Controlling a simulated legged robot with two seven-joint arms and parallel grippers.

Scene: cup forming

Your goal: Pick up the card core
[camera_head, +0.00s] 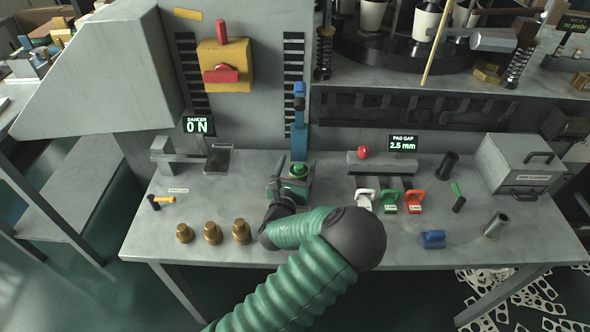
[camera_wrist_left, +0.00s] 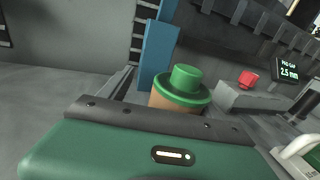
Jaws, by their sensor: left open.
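A tan cylinder with a stepped green cap (camera_head: 298,171), which looks like the card core, stands upright on the grey bench in front of the blue upright bar. In the left wrist view its green cap (camera_wrist_left: 184,87) shows just beyond my gripper's palm, with a strip of tan body below; its lower part is hidden. My left gripper (camera_head: 293,180) is open, with its fingers around the sides of the cylinder. I cannot tell whether they touch it. My right gripper is not in view.
Several brass weights (camera_head: 212,232) stand left of my arm. White, green and red handled gauges (camera_head: 389,201) stand close on the right, below the pad gap display (camera_head: 403,144). A blue block (camera_head: 433,239) and a metal tube (camera_head: 495,226) lie farther right. The blue bar (camera_head: 299,125) rises right behind.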

